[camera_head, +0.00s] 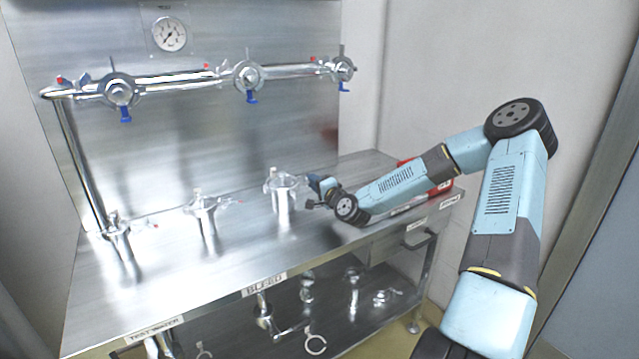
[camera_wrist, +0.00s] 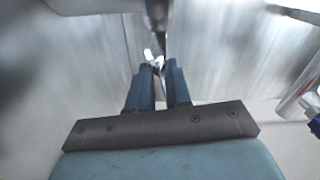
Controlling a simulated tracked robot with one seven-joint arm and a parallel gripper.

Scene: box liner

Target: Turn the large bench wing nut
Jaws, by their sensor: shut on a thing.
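The largest of the bench fittings (camera_head: 283,200) is a wide, shiny clamped pipe stub standing upright on the steel bench (camera_head: 330,230). My gripper (camera_head: 313,183) reaches it from the right at the height of its clamp. In the wrist view, the two dark blue fingers of my gripper (camera_wrist: 160,74) are close together on the bright large bench wing nut (camera_wrist: 150,56). The wing nut's far side and the exact finger contact are blurred. In the head view the nut is too small to make out beside the fingers.
Two smaller clamped stubs (camera_head: 203,212) (camera_head: 117,238) stand to the left on the bench. A wall pipe with valves (camera_head: 248,76) and a gauge (camera_head: 169,34) are above. A red box (camera_head: 438,186) sits behind my arm.

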